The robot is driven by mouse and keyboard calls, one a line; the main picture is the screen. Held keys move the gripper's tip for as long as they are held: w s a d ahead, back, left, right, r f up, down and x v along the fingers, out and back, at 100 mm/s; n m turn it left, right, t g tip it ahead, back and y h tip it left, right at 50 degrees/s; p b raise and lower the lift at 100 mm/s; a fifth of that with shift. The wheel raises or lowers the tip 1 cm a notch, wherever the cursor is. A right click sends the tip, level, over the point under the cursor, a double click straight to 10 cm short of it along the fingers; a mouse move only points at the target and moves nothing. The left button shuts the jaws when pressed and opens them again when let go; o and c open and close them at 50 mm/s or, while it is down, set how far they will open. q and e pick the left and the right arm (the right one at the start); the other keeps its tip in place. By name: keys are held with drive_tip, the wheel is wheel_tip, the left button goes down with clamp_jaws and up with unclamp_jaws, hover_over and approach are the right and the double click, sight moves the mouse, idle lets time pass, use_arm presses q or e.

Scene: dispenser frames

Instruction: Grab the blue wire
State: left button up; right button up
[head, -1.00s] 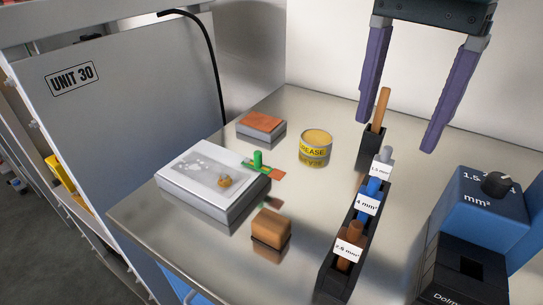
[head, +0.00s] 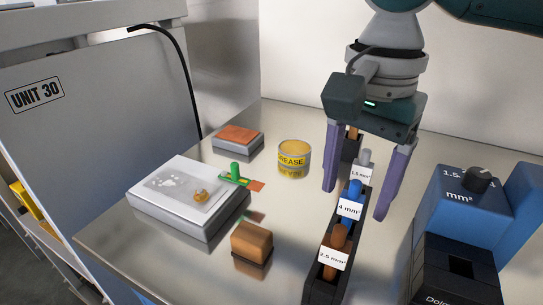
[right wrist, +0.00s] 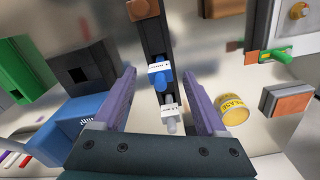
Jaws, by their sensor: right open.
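The blue wire (head: 354,188) stands in the middle slot of a black wire rack (head: 321,291), behind a white "4 mm²" label. A brown wire (head: 338,236) stands in front of it and a grey wire (head: 364,157) behind it. My right gripper (head: 355,202) is open, with purple fingers to either side of the rack near the blue and grey wires. In the right wrist view the blue wire (right wrist: 160,77) lies just beyond the fingertips, between their lines, and the grey wire lies between the fingers. Neither finger visibly holds anything. My left gripper is not in view.
A blue machine with a dial (head: 477,180) stands right of the rack. A grease tin (head: 294,160), a brown block (head: 252,243), a white-topped box (head: 180,192) and an orange-topped block (head: 238,139) sit to the left.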

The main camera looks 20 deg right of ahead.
clamp_jaws()
idle(0.5)
drive_tip(key=shift+r, duration=0.1)
